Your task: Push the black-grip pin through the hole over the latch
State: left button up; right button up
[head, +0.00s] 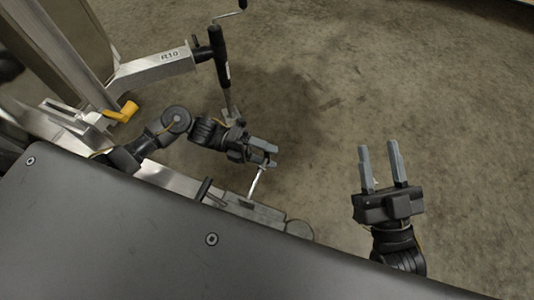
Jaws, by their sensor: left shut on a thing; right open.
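My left gripper (269,157) is shut on a pin (256,182), over the trailer's coupler. The pin's bright metal shaft slants down from the fingers towards the coupler (273,215). Its black grip is mostly hidden by the fingers. The shaft's lower end appears close to the coupler top; I cannot tell whether it touches it or is in the hole. A short black lever (205,188), perhaps the latch, stands up left of the pin. The hole is too small to make out. My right gripper (380,164) is open and empty over the floor, well to the right.
A jack with a black tube (219,56) stands behind my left arm, on a metal bracket marked R10 (153,72). A yellow handle (125,111) sits on the trailer frame at the left. The concrete floor (440,90) around my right gripper is clear.

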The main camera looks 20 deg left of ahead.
aim_at(262, 165)
pick_arm(q)
jog(key=shift+s+a+p, duration=0.1)
jog(key=shift+s+p, duration=0.4)
jog(key=shift+s, duration=1.05)
jog(key=shift+s+a+p, duration=0.15)
jog(key=shift+s+p, duration=0.55)
jog(key=shift+s, duration=2)
jog(key=o, duration=1.1)
